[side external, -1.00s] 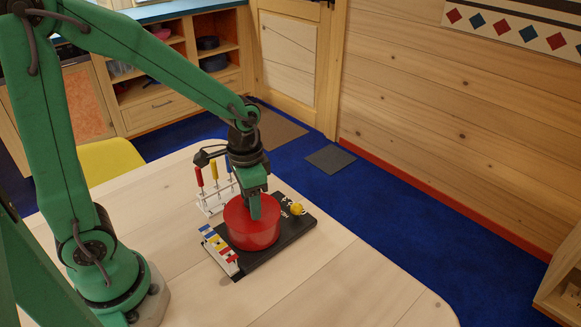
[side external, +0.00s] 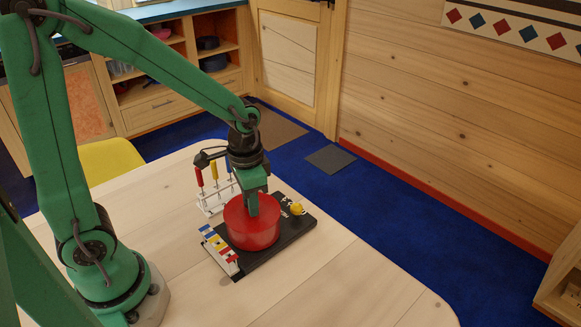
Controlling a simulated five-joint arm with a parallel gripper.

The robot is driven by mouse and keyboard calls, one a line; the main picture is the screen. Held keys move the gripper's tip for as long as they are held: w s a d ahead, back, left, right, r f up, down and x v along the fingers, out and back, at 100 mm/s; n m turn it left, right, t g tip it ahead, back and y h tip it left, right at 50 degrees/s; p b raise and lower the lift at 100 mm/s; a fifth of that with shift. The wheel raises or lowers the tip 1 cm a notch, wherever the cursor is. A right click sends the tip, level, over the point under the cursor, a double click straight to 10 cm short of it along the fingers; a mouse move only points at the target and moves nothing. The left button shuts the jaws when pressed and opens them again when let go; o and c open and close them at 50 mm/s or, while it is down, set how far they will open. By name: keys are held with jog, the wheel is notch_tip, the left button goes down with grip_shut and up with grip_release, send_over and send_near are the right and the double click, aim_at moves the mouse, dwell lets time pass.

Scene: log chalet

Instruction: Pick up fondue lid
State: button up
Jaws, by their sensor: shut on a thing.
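A round red fondue pot (side external: 254,232) stands on a black board (side external: 296,234) on the wooden table. Its red top surface (side external: 236,209) shows around my gripper; I cannot make out a seam between lid and pot. My gripper (side external: 252,210) points straight down over the middle of the top, with its green fingers touching or very close to it. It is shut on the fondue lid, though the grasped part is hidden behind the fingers.
A rack with red, yellow and blue handled forks (side external: 214,188) stands just behind the pot. A striped colored block (side external: 220,250) lies at the board's left end, and a yellow knob (side external: 296,209) is at its right. The table's front (side external: 340,290) is clear.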

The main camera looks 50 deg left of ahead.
jog(key=shift+r, duration=0.8)
jog(key=r, duration=0.3)
jog(key=shift+s+d, duration=0.1)
jog(key=shift+d, duration=0.15)
jog(key=s+d+r, duration=0.6)
jog(key=d, duration=0.3)
jog(key=shift+s+r, duration=0.2)
jog(key=shift+s, duration=0.1)
